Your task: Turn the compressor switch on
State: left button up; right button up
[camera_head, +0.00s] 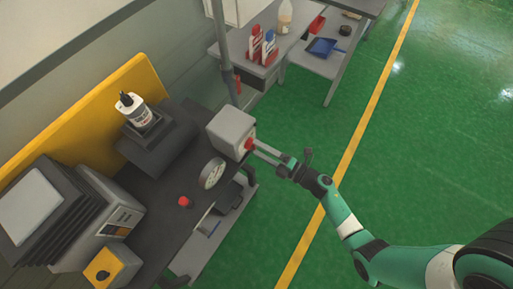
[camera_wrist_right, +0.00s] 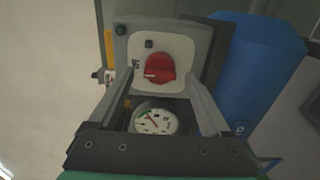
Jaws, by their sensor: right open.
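The compressor switch is a red rotary knob (camera_wrist_right: 158,69) on a pale plate of a grey box (camera_wrist_right: 121,58). In the wrist view a white mark on the knob points left. In the head view the red knob (camera_head: 249,144) is on the right face of the grey box (camera_head: 228,128). My right gripper (camera_head: 257,149) is open, its fingertips close to the knob. In the wrist view its two fingers stand left and right of the knob, with nothing held between them. Contact cannot be told. My left gripper is in neither view.
A round gauge (camera_wrist_right: 155,121) sits below the knob in the wrist view, and a blue tank (camera_wrist_right: 262,65) stands to the right. In the head view a dark bench carries a red button (camera_head: 184,202) and a white bottle (camera_head: 133,108). Green floor (camera_head: 300,120) is free at right.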

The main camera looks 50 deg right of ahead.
jog(key=shift+w+a, duration=0.1)
jog(key=shift+w, duration=0.8)
grip_shut()
